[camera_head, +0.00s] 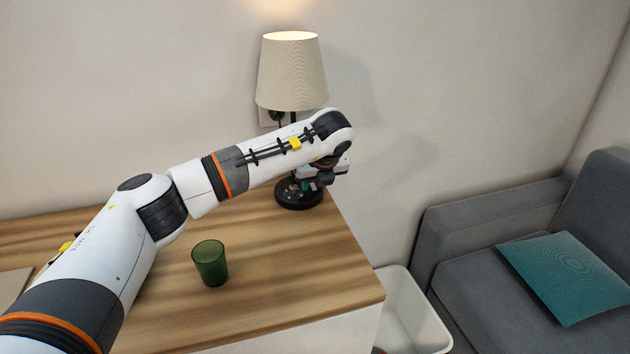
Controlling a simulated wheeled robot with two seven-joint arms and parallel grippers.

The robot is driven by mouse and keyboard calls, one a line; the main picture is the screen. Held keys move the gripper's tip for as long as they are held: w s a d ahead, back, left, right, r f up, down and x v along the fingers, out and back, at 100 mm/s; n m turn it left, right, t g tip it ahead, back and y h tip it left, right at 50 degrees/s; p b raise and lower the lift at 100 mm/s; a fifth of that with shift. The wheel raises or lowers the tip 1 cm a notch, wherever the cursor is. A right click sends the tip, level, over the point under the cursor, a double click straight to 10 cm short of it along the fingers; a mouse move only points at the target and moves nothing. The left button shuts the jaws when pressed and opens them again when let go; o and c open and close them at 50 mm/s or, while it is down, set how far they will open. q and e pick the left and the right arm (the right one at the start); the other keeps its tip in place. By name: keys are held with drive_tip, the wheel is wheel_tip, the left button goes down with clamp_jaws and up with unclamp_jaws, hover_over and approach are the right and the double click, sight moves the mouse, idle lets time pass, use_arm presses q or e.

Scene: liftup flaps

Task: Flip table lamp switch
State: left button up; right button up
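The table lamp (291,72) stands at the back right of the wooden table, with a cream shade and a round black base (299,196). Its top glows and throws warm light on the wall, so it is lit. My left arm reaches across the table from the left and covers most of the lamp's stem. My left gripper (312,184) points down at the lamp base, partly hidden under the wrist; its fingers are too small and covered to judge, and I cannot tell if it touches. The switch is not clearly visible. My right gripper is out of view.
A green glass (210,263) stands on the wooden table (290,275) below my forearm. A wall socket (267,117) is behind the lamp. A white bin (412,312) and a grey sofa (480,262) with a teal cushion (565,275) are at the right.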

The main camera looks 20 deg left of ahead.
use_arm(q)
drive_tip(key=v, duration=1.2)
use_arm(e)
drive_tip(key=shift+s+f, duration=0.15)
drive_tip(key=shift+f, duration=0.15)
